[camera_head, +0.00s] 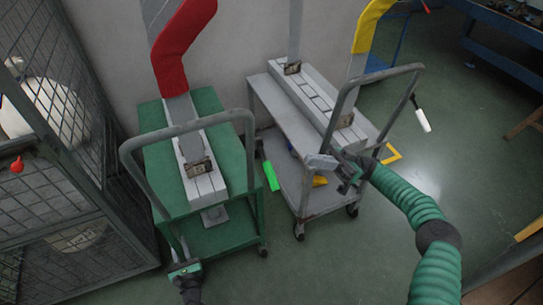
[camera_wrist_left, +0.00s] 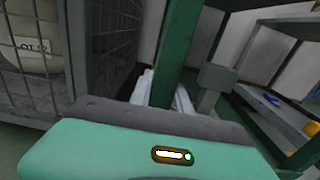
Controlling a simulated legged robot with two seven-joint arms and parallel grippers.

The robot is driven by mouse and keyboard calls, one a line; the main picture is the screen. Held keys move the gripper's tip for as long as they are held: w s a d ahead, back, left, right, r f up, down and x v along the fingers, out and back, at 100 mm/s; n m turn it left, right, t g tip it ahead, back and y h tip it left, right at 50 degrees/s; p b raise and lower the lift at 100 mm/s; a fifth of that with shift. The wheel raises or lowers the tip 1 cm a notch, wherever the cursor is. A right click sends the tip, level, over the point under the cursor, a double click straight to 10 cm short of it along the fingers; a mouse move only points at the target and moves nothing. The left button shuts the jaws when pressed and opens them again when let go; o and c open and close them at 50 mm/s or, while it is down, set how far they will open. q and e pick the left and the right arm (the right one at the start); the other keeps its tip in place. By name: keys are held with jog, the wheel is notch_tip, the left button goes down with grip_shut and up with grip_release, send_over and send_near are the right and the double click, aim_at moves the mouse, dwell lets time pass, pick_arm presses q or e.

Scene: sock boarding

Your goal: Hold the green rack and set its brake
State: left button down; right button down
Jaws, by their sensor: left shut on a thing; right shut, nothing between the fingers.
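The green rack (camera_head: 230,165) is a two-level cart with a grey tube handle at the left in the head view; its green post (camera_wrist_left: 176,55) rises in front of my gripper in the left wrist view. My left gripper (camera_head: 184,268) is low at the rack's near left corner, shut on the post; its fingertips are hard to see. A lever with a bright green grip (camera_head: 270,175) slants down at the rack's right side and looks like its brake. My right gripper (camera_head: 328,163) is shut and empty, right of that lever, in front of the grey cart.
A grey cart (camera_head: 285,125) stands to the right, with a lever with a white grip (camera_head: 423,120) beside it. A wire cage (camera_head: 45,215) is close on the left. A red sock form (camera_head: 182,45) stands on the green rack. The floor in front is clear.

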pick_arm(q)
jog(key=c, duration=1.1)
grip_release()
jog(key=shift+c, duration=0.2)
